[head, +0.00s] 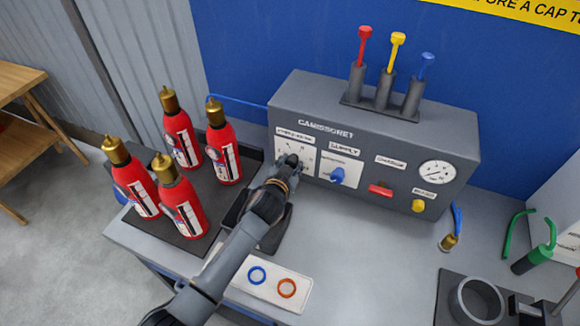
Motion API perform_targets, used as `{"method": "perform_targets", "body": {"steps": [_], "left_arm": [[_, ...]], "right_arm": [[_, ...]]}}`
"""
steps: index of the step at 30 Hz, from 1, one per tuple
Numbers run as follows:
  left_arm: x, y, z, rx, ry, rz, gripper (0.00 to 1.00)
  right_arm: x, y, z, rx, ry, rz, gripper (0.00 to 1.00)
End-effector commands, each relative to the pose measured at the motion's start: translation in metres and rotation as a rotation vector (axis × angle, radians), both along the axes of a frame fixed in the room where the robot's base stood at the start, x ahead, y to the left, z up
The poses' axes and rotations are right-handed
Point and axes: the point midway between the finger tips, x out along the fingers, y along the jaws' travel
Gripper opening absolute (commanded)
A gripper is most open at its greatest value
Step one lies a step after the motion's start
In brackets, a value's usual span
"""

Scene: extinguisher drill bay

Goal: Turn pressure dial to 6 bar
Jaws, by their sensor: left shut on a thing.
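The pressure dial (293,148) is on the left of the grey panel (317,105), on a white scale plate with small marks. My left gripper (291,164) reaches up from the lower left and is shut on the dial's knob. The gripper covers most of the knob, so I cannot read its pointer or setting. A round white gauge (436,172) with a needle sits at the panel's right; its figures are too small to read. My right gripper is not in view.
The panel also has a blue supply knob (338,174), a red handle (380,190) and a yellow knob (418,206). Several red extinguishers (183,203) stand on a dark mat at left. A white tray (270,302) holds blue and orange rings. The bench's middle right is clear.

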Motion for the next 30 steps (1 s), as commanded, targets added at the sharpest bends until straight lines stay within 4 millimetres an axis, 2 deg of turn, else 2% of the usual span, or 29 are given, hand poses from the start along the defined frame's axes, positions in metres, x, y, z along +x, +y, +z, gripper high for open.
{"method": "perform_targets", "body": {"steps": [3, 12, 30], "left_arm": [[-0.001, -0.002, -0.004, 0.077, -0.033, 0.000, 0.03], [0.000, -0.001, -0.003, 0.237, -0.099, 0.000, 0.03], [0.000, -0.001, 0.000, 0.301, -0.127, -0.001, 0.03]], "right_arm": [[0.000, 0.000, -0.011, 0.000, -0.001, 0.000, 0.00], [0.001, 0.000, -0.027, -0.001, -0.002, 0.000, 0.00], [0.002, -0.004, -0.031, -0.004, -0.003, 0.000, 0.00]]}}
